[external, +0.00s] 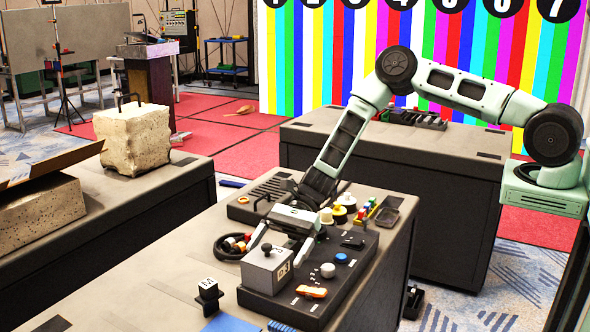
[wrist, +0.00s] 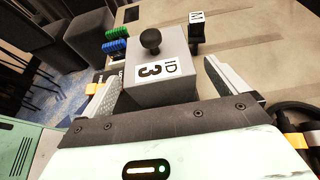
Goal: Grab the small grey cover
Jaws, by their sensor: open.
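The small grey cover (external: 265,272) is a grey box with a black ball knob on top and a white label reading "ID 3". It sits upright at the left end of a dark panel (external: 330,290) on the near table. My gripper (external: 273,256) is open, with one finger on each side of the cover's upper part. In the wrist view the cover (wrist: 180,68) lies between the spread fingers of my gripper (wrist: 163,72). I cannot tell whether either finger touches it. Its lower part is partly hidden by the gripper body in the wrist view.
The panel also bears an orange piece (external: 311,291), a white knob (external: 327,270) and a blue knob (external: 341,258). A black block marked "M" (external: 208,292) stands left of the cover. A dark ring (external: 228,246) lies behind it. The table's left side is mostly clear.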

